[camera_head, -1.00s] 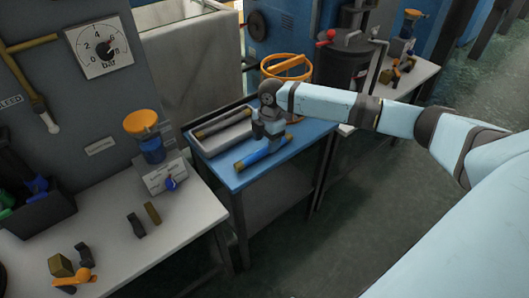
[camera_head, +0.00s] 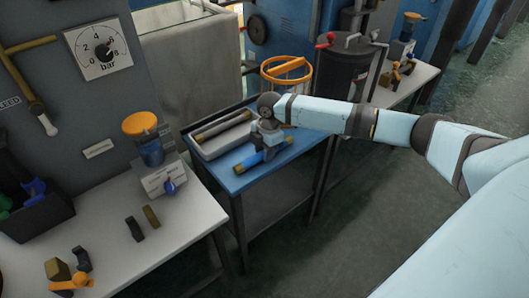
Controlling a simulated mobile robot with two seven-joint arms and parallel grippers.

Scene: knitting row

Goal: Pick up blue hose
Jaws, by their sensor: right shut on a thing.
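The blue hose (camera_head: 249,162) is a short blue length with brownish ends at the right of the blue table top (camera_head: 222,178). My right gripper (camera_head: 268,152) comes down on it from above and is shut around its middle, hiding that part. I cannot tell whether the hose touches the table or is slightly above it. My left gripper is not in view.
A grey tray (camera_head: 203,152) holding a dark hose (camera_head: 221,126) lies just behind the blue hose. An orange ring-shaped frame (camera_head: 287,66) stands behind my wrist. A white bench (camera_head: 185,212) with a valve block (camera_head: 163,178) and small parts is at left.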

